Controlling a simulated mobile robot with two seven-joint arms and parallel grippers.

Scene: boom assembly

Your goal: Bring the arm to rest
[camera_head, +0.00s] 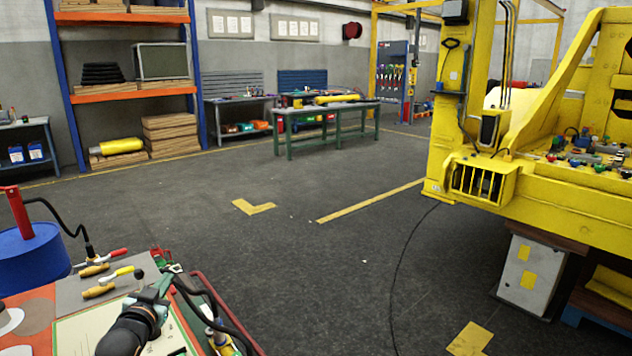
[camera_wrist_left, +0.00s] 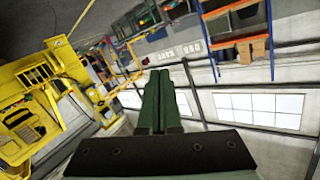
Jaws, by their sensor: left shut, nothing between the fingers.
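My left gripper (camera_head: 163,284) shows at the bottom left of the head view, in front of a tool-covered worktop. In the left wrist view its two green fingers (camera_wrist_left: 158,98) lie together, shut and empty. The wrist view is tilted and looks out over the room, with no object near the fingertips. My right gripper is not in view.
The worktop holds a blue cylinder (camera_head: 38,258), a red-handled tool (camera_head: 102,262) and a yellow-handled tool (camera_head: 112,283). A large yellow boom (camera_head: 572,205) stands at the right. A green workbench (camera_head: 330,108) and a shelf rack (camera_head: 125,88) are farther back. The middle floor is clear.

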